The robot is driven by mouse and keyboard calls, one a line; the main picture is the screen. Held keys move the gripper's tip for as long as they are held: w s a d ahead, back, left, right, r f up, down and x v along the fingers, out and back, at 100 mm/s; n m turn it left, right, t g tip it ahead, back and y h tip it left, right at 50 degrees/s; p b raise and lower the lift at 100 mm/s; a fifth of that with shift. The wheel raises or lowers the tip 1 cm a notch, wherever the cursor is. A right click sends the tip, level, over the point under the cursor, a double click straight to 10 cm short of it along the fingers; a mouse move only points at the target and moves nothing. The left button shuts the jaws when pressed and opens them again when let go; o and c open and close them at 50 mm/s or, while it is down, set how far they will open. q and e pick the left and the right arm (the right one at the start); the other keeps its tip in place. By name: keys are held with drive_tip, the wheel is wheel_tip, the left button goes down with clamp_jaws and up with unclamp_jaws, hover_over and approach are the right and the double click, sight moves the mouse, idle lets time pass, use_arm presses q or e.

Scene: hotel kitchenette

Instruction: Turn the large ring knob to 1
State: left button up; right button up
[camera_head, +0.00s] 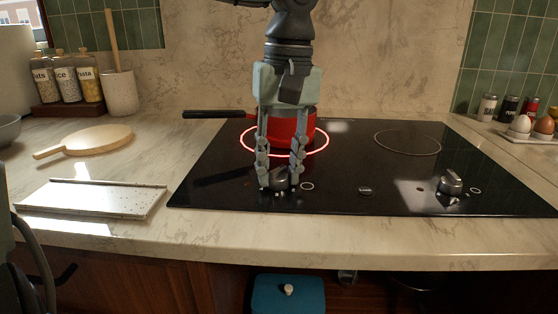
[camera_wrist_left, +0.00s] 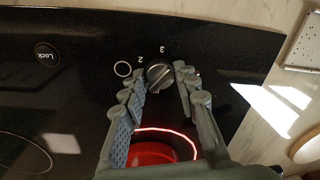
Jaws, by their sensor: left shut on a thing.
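The left knob (camera_head: 281,180), a dark metallic dial, sits at the front of the black hob (camera_head: 335,196). It also shows in the left wrist view (camera_wrist_left: 161,76), with the digits 2 and 3 printed beside it. The ring behind it glows red under a red pan (camera_head: 309,128). My left gripper (camera_head: 278,186) points down and is shut on this knob, one finger on each side. The fingers partly hide the knob in the head view. I cannot read its exact setting. My right gripper is not in view.
A second knob (camera_head: 451,183) stands at the hob's right front. A Lock button (camera_wrist_left: 46,55) lies flat between the knobs. The pan's black handle (camera_head: 212,114) points left. A speckled board (camera_head: 92,198) and a wooden paddle board (camera_head: 98,140) lie on the left counter.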

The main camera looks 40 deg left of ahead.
sight(285, 176)
use_arm(q)
drive_tip(key=shift+m, duration=0.8)
drive_tip(key=shift+m+p, duration=0.3)
drive_tip(key=shift+m, duration=1.1)
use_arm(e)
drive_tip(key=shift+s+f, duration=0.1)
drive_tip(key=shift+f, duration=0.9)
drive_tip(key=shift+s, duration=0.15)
use_arm(q)
drive_tip(key=o, duration=1.2)
drive_tip(key=shift+d, duration=0.1)
drive_tip(key=shift+c, duration=0.2)
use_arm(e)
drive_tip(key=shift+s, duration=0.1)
use_arm(q)
wheel_tip(285, 176, up, 12)
drive_tip(key=shift+w+d, duration=0.15)
drive_tip(key=shift+d, duration=0.2)
